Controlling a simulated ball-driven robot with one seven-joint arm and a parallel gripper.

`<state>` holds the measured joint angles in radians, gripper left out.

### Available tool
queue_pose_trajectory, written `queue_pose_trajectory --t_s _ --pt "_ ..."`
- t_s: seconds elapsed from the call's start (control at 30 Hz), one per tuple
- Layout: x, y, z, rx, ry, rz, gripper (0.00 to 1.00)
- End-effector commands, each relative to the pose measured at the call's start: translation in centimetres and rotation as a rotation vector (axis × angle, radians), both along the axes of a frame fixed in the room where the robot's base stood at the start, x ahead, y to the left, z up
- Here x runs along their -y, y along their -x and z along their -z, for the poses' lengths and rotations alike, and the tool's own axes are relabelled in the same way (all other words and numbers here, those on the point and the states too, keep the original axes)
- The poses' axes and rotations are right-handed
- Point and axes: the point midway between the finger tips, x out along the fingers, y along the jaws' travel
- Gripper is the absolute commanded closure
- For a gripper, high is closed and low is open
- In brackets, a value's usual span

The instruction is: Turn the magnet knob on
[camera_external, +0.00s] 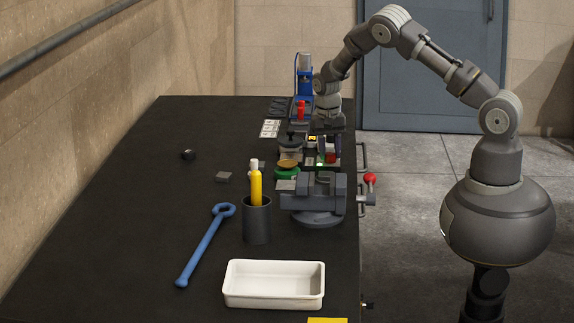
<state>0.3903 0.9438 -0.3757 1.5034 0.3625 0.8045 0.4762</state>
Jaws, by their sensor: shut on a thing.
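My gripper (326,139) points down over the far right side of the dark bench, above a cluster of small devices. It is shut on a small part there, which looks to be the magnet knob. The fingers and the cluster hide most of the knob, and its turned position cannot be made out. Just in front of the gripper are a small red part (331,158) and a small yellow part (312,138).
A grey vise (316,198) with a red-balled handle (369,179) stands in front. A blue press (303,78) stands behind. A dark cup (257,222) holds a yellow bottle (255,187). A blue wrench (203,247) and white tray (274,297) lie nearer. The bench's left is mostly clear.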

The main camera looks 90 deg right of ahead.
Motion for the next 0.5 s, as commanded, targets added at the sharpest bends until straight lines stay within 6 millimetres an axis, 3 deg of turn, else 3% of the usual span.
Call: queue_pose_trajectory --t_s 0.17,0.2,0.27,0.5 --pt "0.11 -0.11 -0.14 0.004 0.003 -0.001 0.94" --pt "0.11 -0.10 -0.15 0.004 0.003 -0.001 0.54" --pt "0.09 -0.09 -0.13 0.003 0.003 -0.001 0.40" --pt "0.04 -0.04 -0.06 0.001 0.002 -0.002 0.38"
